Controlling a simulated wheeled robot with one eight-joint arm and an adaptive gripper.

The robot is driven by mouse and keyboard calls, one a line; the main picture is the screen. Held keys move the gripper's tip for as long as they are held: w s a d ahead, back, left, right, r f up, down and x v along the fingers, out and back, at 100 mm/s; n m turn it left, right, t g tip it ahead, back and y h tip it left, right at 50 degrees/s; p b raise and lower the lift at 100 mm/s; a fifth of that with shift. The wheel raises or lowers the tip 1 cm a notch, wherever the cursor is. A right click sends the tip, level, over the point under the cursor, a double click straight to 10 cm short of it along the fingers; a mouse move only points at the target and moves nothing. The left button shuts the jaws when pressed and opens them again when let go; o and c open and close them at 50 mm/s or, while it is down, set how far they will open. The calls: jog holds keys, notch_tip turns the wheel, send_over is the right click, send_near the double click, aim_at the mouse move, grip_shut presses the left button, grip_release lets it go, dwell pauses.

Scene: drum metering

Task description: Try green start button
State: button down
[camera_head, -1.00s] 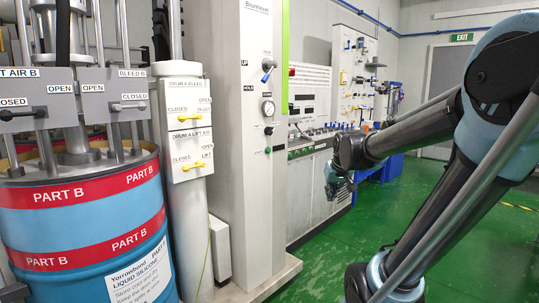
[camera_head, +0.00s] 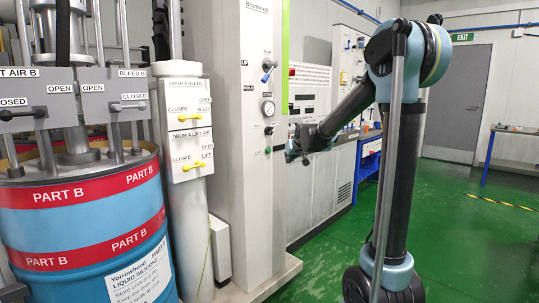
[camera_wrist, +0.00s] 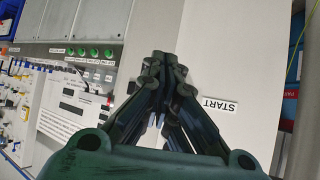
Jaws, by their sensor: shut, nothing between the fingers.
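A small green button (camera_head: 268,150) sits low on the face of the pale column, below a dark knob. My gripper (camera_head: 291,151) is just right of this button, with a small gap seen between them in the head view. In the wrist view my gripper's fingers (camera_wrist: 164,62) are shut together and empty, pointing at the column face. A START label (camera_wrist: 219,104) shows right of the fingers, turned nearly upside down. The button is not visible in the wrist view; the fingers may hide it.
The column (camera_head: 239,150) also carries a lever (camera_head: 268,67) and a gauge (camera_head: 267,108). A console panel with several green buttons (camera_wrist: 94,53) shows left in the wrist view. A blue PART B drum (camera_head: 80,230) stands left.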

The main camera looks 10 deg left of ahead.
aim_at(269, 151)
dwell(0.3)
jog(key=w+a, duration=0.5)
jog(key=a, duration=0.1)
jog(key=shift+w+a, duration=0.15)
jog(key=shift+a, duration=0.25)
jog(key=shift+a, duration=0.15)
dwell(1.4)
jog(key=shift+w+a+r, duration=0.1)
jog(key=shift+w+a, duration=0.05)
jog(key=shift+a, duration=0.1)
jog(key=shift+w+a, duration=0.25)
jog(key=shift+a, duration=0.05)
dwell(0.9)
dwell(0.4)
jog(key=shift+s+d, duration=0.5)
jog(key=shift+d, duration=0.2)
